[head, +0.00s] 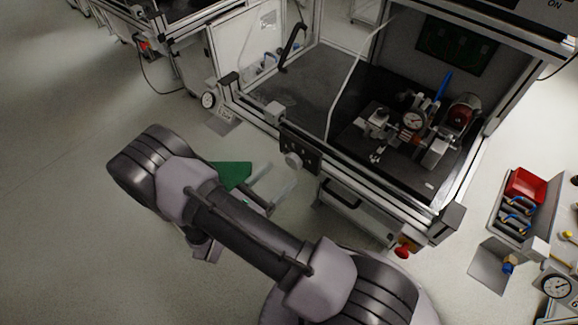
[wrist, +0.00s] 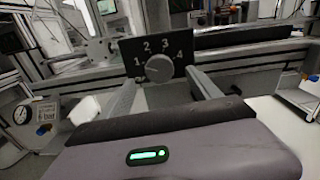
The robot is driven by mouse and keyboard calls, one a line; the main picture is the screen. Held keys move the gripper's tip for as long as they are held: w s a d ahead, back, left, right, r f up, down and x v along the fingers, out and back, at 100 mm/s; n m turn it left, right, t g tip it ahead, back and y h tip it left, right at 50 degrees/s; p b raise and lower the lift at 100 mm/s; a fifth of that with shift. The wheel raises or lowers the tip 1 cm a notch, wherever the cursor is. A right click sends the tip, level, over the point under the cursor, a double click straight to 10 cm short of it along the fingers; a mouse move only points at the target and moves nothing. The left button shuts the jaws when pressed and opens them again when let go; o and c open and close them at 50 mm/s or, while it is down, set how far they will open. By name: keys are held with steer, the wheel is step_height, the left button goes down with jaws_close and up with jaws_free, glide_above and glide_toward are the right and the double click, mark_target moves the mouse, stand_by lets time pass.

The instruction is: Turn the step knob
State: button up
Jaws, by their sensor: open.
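The step knob (wrist: 158,67) is a round grey dial on a black panel (wrist: 124,48) marked with white numbers, 1 to 4 legible. In the head view the pale knob (head: 293,160) sits on the front rail of the bench. My gripper (wrist: 165,90) is open, with one finger on each side of the knob's lower part in the wrist view. The fingers look short of the knob, with nothing between them; I cannot tell the exact gap. The knob's pointer direction is not clear. My arm hides part of the gripper in the head view.
An enclosed bench (head: 290,85) holds a test rig with a gauge (head: 413,121). A drawer (head: 352,205) and a red button (head: 403,252) lie right of the knob. The floor at left is clear.

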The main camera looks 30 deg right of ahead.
mark_target(291, 164)
steer(key=b+x, duration=0.1)
steer(key=x, duration=0.4)
steer(key=shift+w+d, duration=0.15)
steer(key=shift+d, duration=0.1)
steer(key=c, duration=1.4)
steer(key=shift+m, duration=0.3)
steer(key=m, duration=0.3)
steer(key=shift+m, duration=0.3)
steer(key=shift+m+b, duration=0.3)
steer(key=shift+m, duration=1.9)
